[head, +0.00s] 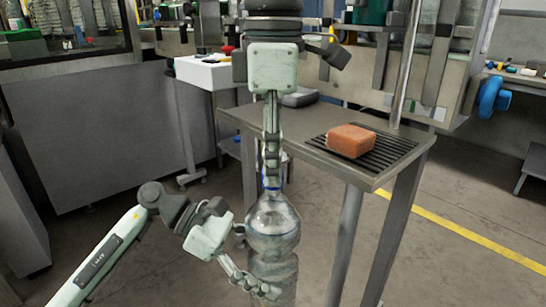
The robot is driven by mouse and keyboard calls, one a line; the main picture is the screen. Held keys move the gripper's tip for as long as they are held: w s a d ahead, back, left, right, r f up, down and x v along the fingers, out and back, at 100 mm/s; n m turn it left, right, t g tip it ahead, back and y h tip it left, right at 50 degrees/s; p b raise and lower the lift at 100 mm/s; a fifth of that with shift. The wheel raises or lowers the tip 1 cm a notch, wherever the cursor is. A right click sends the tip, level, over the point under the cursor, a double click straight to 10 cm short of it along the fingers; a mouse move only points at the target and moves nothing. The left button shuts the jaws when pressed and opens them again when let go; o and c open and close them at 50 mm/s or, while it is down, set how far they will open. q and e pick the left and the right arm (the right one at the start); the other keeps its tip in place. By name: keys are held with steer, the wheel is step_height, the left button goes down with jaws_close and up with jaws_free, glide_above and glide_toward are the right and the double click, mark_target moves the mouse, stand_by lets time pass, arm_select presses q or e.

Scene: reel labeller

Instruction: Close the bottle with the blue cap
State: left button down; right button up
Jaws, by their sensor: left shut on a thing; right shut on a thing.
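The clear plastic bottle (272,222) stands upright in the lower middle of the head view, with a rounded shoulder and a ribbed body. My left gripper (254,262) comes in from the left and is shut on the bottle's body, with its fingers around it. My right gripper (270,172) points straight down above the bottle and is shut on the blue cap (269,190). Only a thin blue edge of the cap shows between the fingertips, right at the bottle's neck. The fingers hide most of the cap and neck, so I cannot tell whether the cap is seated.
A grey metal table (310,155) stands behind and right of the bottle. An orange-brown block (351,140) lies on its black slatted grille (385,158). A white stand (205,72) and machine panels are behind. A yellow line (450,226) crosses the open floor at right.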

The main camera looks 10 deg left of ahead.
steer(key=shift+m, duration=1.1)
steer(key=shift+s+a+f+m, duration=0.25)
steer(key=shift+s+m, duration=0.15)
steer(key=shift+m, duration=0.5)
steer(key=shift+r+m, duration=0.1)
steer(key=shift+m, duration=0.3)
steer(key=shift+w+d+r+m, duration=0.1)
steer(key=shift+w+d+m, duration=0.25)
steer(key=shift+w+m, duration=0.15)
steer(key=o, duration=0.8)
steer(key=shift+r, duration=0.1)
